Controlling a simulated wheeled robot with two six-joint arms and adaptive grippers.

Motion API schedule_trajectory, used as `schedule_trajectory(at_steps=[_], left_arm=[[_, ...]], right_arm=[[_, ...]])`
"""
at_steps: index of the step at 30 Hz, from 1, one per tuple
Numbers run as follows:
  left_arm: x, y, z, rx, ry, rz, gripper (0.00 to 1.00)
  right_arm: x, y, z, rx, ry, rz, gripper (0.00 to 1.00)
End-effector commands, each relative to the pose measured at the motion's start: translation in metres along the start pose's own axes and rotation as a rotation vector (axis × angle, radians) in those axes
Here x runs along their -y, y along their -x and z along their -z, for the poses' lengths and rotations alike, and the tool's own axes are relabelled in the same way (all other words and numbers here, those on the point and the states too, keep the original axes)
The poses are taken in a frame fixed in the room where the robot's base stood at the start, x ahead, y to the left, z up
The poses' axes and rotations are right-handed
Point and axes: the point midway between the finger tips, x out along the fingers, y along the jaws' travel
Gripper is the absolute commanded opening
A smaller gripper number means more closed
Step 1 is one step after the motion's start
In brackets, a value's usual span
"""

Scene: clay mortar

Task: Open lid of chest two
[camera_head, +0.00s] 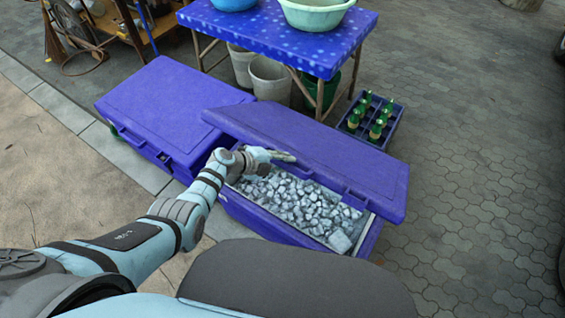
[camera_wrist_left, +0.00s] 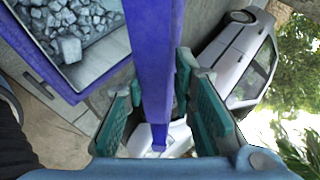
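The nearer purple chest (camera_head: 270,222) has its lid (camera_head: 320,150) raised partway at a slant, and ice chunks (camera_head: 295,205) fill it. My left gripper (camera_head: 279,156) is at the lid's front edge, over the ice. In the left wrist view, the lid (camera_wrist_left: 155,60) passes as a purple strip between the two teal-padded fingers (camera_wrist_left: 162,110). The fingers are spread, with gaps seeming to show beside the strip. The ice (camera_wrist_left: 75,25) lies at upper left there. The second purple chest (camera_head: 165,105), behind and to the left, has its lid down. My right gripper is not in view.
A blue table (camera_head: 290,35) with basins (camera_head: 315,12) stands behind the chests, buckets (camera_head: 268,78) below it. A crate (camera_head: 371,122) of green bottles sits right of the raised lid. Open paving (camera_head: 470,200) lies to the right. The wrist view shows a car (camera_wrist_left: 240,60).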

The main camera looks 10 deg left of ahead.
Motion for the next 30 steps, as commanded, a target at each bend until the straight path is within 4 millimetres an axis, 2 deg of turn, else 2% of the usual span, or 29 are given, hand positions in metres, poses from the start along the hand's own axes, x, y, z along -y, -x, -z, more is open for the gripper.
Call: schedule_trajectory(at_steps=[10,14,17,24,27,30], left_arm=[[0.002,0.002,-0.001,0.001,0.001,0.004,0.25],[0.002,0.013,-0.002,0.003,-0.001,0.006,0.25],[0.0,0.029,-0.001,0.004,-0.002,0.003,0.25],[-0.002,0.094,-0.001,0.003,-0.001,-0.002,0.25],[-0.001,0.112,-0.001,0.003,0.0,-0.002,0.25],[-0.001,0.12,0.0,0.0,0.002,-0.002,0.25]], right_arm=[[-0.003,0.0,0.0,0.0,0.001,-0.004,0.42],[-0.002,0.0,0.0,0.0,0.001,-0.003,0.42],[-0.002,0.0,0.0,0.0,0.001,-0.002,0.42],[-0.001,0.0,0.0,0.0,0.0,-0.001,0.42],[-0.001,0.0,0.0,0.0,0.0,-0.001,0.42],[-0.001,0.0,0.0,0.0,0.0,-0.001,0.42]])
